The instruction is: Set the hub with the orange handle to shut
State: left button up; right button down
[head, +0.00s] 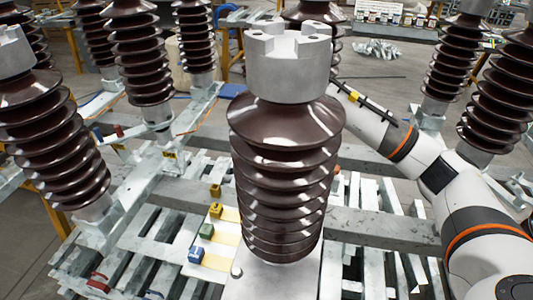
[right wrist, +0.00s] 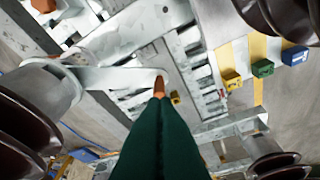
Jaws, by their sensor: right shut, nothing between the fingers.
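An orange handle (right wrist: 159,86) shows in the right wrist view at the end of a pale lever arm (right wrist: 125,78), which reaches in from a hub at the left. My right gripper (right wrist: 160,106) is the dark green wedge below it, shut and empty. Its tip lies right at the orange handle in the picture; I cannot tell whether they touch. In the head view my right arm comes in from the right and passes behind the central brown insulator, which hides my right gripper and the handle. My left gripper is in neither view.
The large brown insulator (head: 285,170) stands in the middle foreground. More ribbed insulators (head: 140,60) stand at both sides. Yellow, green (head: 206,231) and blue (head: 196,255) blocks sit on a pale plate to its left. Metal rails cover the floor frame.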

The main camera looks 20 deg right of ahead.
jog(key=p+x, duration=0.2)
jog(key=x, duration=0.8)
jog(key=shift+w+a+m+b, duration=0.5)
jog(key=shift+w+a+b, duration=0.15)
jog(key=shift+w, duration=0.2)
jog(key=shift+w+a, duration=0.15)
jog(key=shift+w, duration=0.25)
